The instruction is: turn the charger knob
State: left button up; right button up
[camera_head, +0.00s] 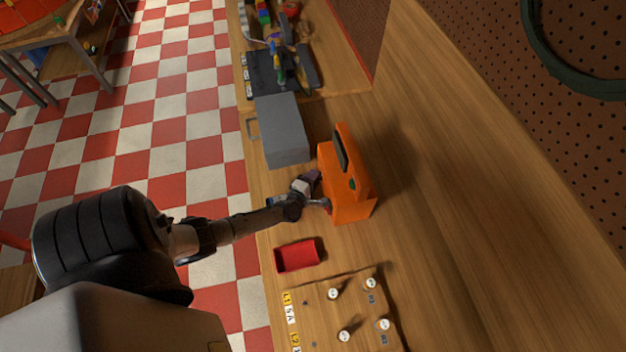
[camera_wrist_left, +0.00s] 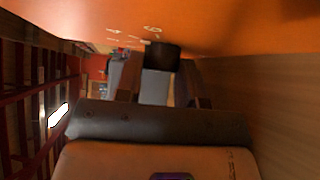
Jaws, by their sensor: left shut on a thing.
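The charger is an orange box (camera_head: 352,205) standing on the wooden bench in the head view. In the left wrist view its orange face (camera_wrist_left: 230,25) fills the top, with small white marks. The dark charger knob (camera_wrist_left: 163,56) sticks out of that face. My left gripper (camera_head: 324,204) is at the charger's left side in the head view. In the left wrist view its fingers stand on either side of the knob, shut on it. The knob is hidden behind my gripper in the head view. My right gripper is in neither view.
A grey box (camera_head: 281,130) stands behind the charger on the bench. A red tray (camera_head: 297,256) and a wooden board (camera_head: 318,318) with white-topped pegs lie nearer. The bench to the right of the charger is clear up to the pegboard (camera_head: 590,150).

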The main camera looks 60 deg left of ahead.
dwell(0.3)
pick_arm(q)
jog(key=o, duration=0.9)
